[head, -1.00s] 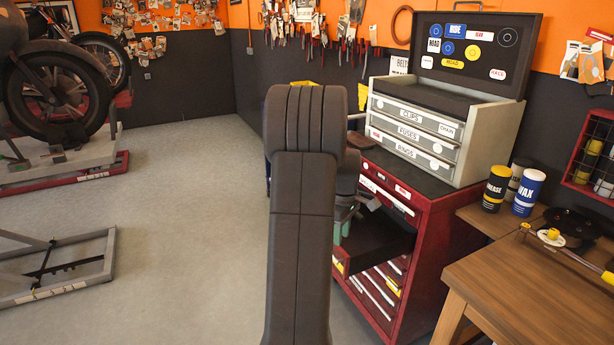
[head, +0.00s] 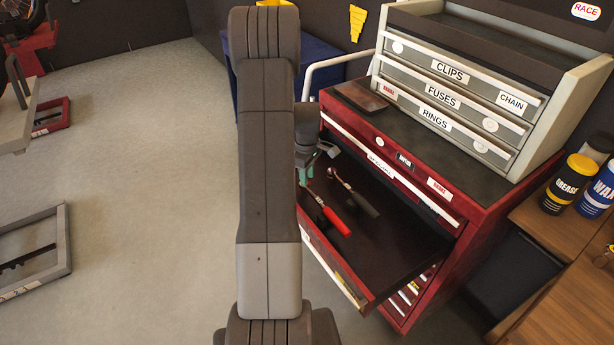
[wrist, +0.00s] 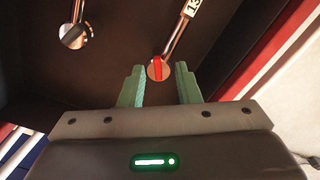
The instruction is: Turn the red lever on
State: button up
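The red lever (wrist: 157,68) is a small red bar on the round silver head of a ratchet wrench in the wrist view. My gripper (wrist: 159,72) is open, its two green fingers on either side of that head, with nothing clamped between them. Whether the fingertips touch the head I cannot tell. In the head view, a ratchet with a red handle (head: 334,219) and one with a black handle (head: 355,193) lie in the open drawer (head: 400,250). My gripper's green fingers (head: 302,176) show partly behind my arm, at the drawer's left side.
A second ratchet head (wrist: 73,36) with a dark lever lies up and left in the wrist view. The red cabinet (head: 480,215) carries a grey toolbox (head: 490,120) on top. A wooden table (head: 560,280) stands at right.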

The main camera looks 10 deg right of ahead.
jog(key=shift+w+f, duration=0.25)
jog(key=shift+f, duration=0.45)
jog(key=shift+s, duration=0.1)
jog(key=shift+c, duration=0.2)
grip_shut()
